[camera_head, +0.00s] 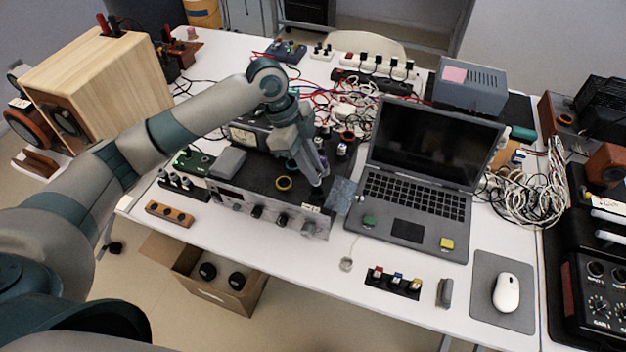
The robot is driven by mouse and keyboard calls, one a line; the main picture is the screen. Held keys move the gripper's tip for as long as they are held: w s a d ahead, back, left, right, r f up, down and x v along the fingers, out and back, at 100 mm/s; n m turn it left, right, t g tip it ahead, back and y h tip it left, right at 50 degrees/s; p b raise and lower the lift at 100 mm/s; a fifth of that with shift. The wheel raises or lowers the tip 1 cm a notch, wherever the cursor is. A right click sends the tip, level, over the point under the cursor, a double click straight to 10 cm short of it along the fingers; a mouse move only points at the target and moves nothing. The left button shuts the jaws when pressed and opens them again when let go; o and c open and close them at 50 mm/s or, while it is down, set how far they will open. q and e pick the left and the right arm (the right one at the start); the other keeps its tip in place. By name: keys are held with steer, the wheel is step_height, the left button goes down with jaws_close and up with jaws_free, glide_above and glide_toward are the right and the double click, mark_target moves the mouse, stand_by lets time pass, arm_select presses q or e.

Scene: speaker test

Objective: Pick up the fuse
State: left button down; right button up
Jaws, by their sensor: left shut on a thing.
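My left arm reaches in from the left, and my left gripper (317,178) points down over the right part of a black-topped amplifier (252,182). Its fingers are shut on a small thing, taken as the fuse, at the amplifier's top. The fuse is too small and too covered by the fingers to make out clearly. I cannot tell whether it still touches the amplifier. My right gripper is not in view.
An open laptop (408,205) stands close to the right of the gripper. A yellow ring (284,183) lies on the amplifier. Tangled cables (345,100) lie behind. A wooden speaker (100,85) stands at the left. A mouse (506,292) is at the front right of the white table (300,262).

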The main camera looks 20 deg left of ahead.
arm_select(q)
steer(key=shift+r+b, duration=0.5)
steer(key=shift+r, duration=2)
